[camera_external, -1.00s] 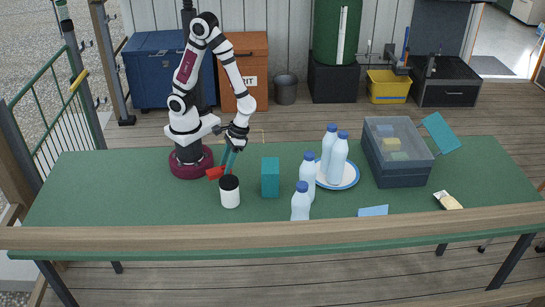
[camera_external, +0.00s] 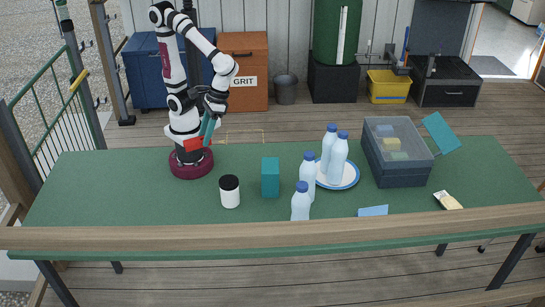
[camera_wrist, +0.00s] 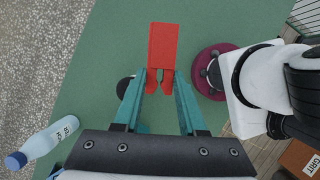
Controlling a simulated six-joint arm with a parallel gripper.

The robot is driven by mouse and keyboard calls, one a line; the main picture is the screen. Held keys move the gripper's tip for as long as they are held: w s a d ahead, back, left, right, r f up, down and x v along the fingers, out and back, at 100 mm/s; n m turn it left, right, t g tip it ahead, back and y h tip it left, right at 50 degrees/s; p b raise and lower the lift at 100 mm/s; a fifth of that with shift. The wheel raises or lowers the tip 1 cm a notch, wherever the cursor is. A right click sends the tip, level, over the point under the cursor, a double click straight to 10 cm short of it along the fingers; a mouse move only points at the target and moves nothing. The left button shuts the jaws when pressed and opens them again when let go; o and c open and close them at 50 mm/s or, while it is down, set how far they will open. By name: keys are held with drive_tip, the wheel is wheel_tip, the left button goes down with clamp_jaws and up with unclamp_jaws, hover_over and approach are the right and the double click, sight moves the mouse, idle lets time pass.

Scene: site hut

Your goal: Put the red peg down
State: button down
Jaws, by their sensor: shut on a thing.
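The red peg (camera_external: 193,144) is held in the air at the tips of my gripper's teal fingers, in front of my arm's base. In the wrist view the red peg (camera_wrist: 163,44) sticks out beyond the fingertips, its wide flat part pointing away from me. My gripper (camera_external: 203,138) is shut on its narrower end, and in the wrist view my gripper (camera_wrist: 160,78) has a finger on each side of it. The green table top (camera_external: 110,190) lies below, and the peg is clear of it.
A white jar with a black lid (camera_external: 230,192), a teal block (camera_external: 270,178) and several pale blue bottles (camera_external: 301,202) stand to the right. Two bottles are on a plate (camera_external: 350,175). A lidded box (camera_external: 400,170) is farther right. The table's left part is bare.

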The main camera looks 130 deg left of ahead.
drive_tip(key=w+a+r+n+t, duration=0.1)
drive_tip(key=w+a+n, duration=0.2)
drive_tip(key=w, duration=0.7)
drive_tip(key=w+a+r+n+t, duration=0.1)
drive_tip(key=w+a+r+n, duration=0.15)
drive_tip(key=w, duration=0.75)
drive_tip(key=w+a+f+n+t, duration=0.1)
drive_tip(key=w+a+f+n, duration=0.1)
drive_tip(key=w+a+n, duration=0.35)
drive_tip(key=w+a+f+n+t, duration=0.2)
drive_tip(key=w+a, duration=0.5)
drive_tip(key=w, duration=0.4)
drive_tip(key=shift+y, duration=0.4)
drive_tip(key=f, duration=2.1)
drive_tip(key=shift+w+f, duration=0.2)
drive_tip(key=shift+f, duration=0.15)
drive_tip(key=shift+f, duration=0.1)
drive_tip(key=shift+c, duration=2.3)
unclamp_jaws()
drive_tip(key=v, duration=1.2)
